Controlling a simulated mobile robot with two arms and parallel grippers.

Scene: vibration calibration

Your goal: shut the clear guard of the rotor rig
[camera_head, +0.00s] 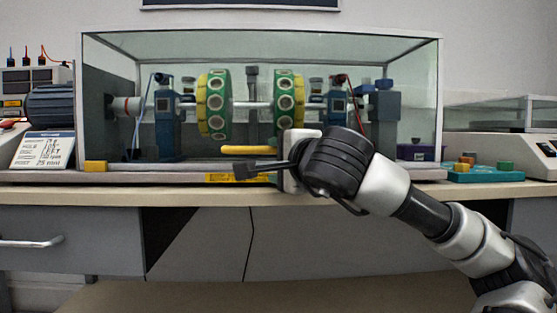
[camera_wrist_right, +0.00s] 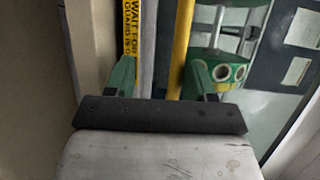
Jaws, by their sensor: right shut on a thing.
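The clear guard (camera_head: 262,38) stands as a glass box with pale edges around the rotor rig. Inside it, two green rotor discs (camera_head: 214,104) (camera_head: 289,98) sit on a shaft between blue bearing stands (camera_head: 167,122). A yellow handle bar (camera_head: 248,149) runs along the low front of the guard. My right gripper (camera_head: 284,163) is at the right end of this bar, and its hand hides that end. I cannot tell whether a gap is left under the guard.
A yellow block (camera_head: 95,167) is at the base's left front corner. A warning label (camera_head: 232,178) is on the base front. A sign card (camera_head: 45,149) and a motor stand left. A teal tray (camera_head: 487,173) with small blocks lies right. A drawer handle (camera_head: 30,242) juts out below.

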